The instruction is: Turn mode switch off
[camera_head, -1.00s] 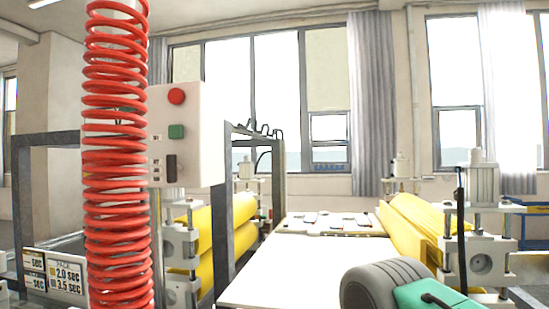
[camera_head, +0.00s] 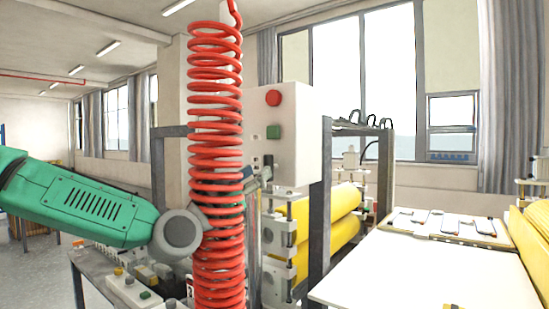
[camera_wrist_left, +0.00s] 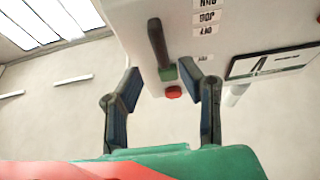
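The white control box (camera_head: 308,125) shows right of the red coil in the head view. It carries a red button (camera_head: 273,97) and a green button (camera_head: 273,131). In the left wrist view, where the box appears upside down, the dark lever-like mode switch (camera_wrist_left: 157,40) sticks out beside several printed labels (camera_wrist_left: 208,17). My left gripper (camera_wrist_left: 160,74) is open, its fingertips apart on either side of the switch's end in the picture; contact cannot be told. In the head view my left gripper (camera_head: 262,180) is at the box's lower front, partly behind the coil. My right gripper is out of view.
The red coiled hose (camera_head: 215,150) hangs in front of my left wrist. A white table (camera_head: 430,275) lies at lower right. Small control boxes (camera_head: 128,288) sit on a bench at lower left.

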